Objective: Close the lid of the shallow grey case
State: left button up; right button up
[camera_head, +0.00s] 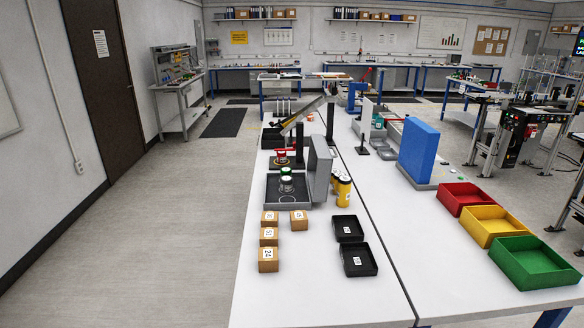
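The shallow grey case (273,204) sits on the white table left of centre, its dark inside facing up. Its lid (319,168) stands open, roughly upright, along the case's right side. A small clear-and-white piece with a green top (286,181) stands in or just behind the case; I cannot tell its exact footing. Neither of my grippers shows in the head view.
Several brown numbered boxes (268,260) stand in front of the case. Two black trays (358,261) lie front right. Yellow cylinders (343,190) stand right of the lid. A blue panel (418,152) and red, yellow and green bins (534,262) are farther right.

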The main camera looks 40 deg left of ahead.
aim_at(320, 158)
jog(key=i+l+u, duration=0.15)
jog(key=u, duration=0.2)
jog(key=l+u, duration=0.3)
jog(key=i+l+u, duration=0.1)
jog(key=l+u, duration=0.25)
jog(key=l, duration=0.1)
